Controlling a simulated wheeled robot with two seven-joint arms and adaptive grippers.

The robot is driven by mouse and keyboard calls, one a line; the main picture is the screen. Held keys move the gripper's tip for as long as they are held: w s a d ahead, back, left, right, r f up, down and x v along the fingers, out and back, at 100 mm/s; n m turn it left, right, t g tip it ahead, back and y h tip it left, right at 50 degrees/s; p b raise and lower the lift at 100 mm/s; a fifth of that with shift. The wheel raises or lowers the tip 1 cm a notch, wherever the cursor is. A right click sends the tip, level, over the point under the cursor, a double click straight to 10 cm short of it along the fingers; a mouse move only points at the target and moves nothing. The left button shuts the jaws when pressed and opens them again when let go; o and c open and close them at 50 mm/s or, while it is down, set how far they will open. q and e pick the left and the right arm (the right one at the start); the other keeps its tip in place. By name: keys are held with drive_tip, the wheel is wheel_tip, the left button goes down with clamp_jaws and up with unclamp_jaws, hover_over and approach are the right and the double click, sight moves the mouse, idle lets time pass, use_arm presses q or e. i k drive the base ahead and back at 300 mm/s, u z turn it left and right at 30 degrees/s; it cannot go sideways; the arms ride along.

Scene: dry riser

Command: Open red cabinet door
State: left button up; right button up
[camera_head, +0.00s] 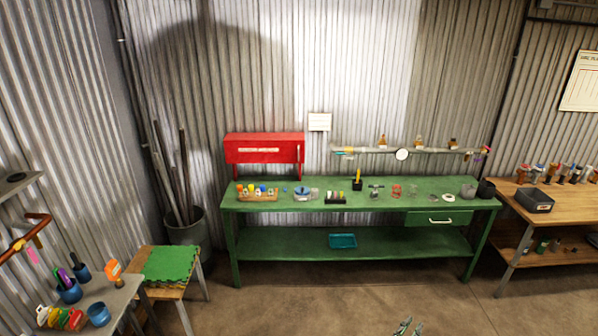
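The red cabinet (240,155) is mounted above the left part of the green workbench (345,204), against the corrugated wall. Its front looks closed, with a pale label strip across it and a thin upright handle near its right edge. My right gripper (410,327) shows only its fingertips at the bottom edge. The tips are apart with nothing between them, far in front of the bench and well away from the cabinet. My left gripper is not in view.
The bench top holds a rack of coloured-handled tools (257,193), a blue-topped item (303,192) and other small items. The floor before the bench is clear.

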sight(240, 148)
drive_tip(key=i, duration=3.65)
drive_tip(key=u, duration=1.05)
